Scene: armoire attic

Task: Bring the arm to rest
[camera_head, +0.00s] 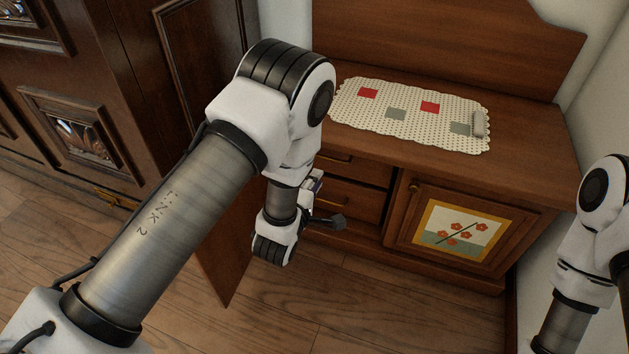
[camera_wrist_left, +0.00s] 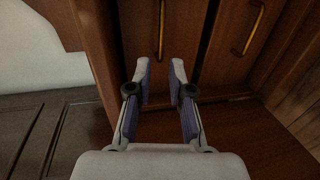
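My left arm reaches in from the left in the head view, over the front of a wooden cabinet (camera_head: 545,150). My left gripper (camera_head: 338,221) is small and partly hidden there, in front of the cabinet's drawers (camera_head: 355,199). In the left wrist view the gripper (camera_wrist_left: 161,76) has its two fingers apart with nothing between them. Brass handles on wooden fronts show beyond the fingertips. My right arm shows at the right edge of the head view; its gripper is outside the picture.
A wooden door panel (camera_head: 228,262) stands swung out beside my left wrist. The cabinet's right door (camera_head: 413,219) with a flower picture is shut. A patterned mat (camera_head: 400,98) and a small grey object (camera_head: 479,124) lie on top. A dark armoire (camera_head: 150,60) stands left. Floor in front is clear.

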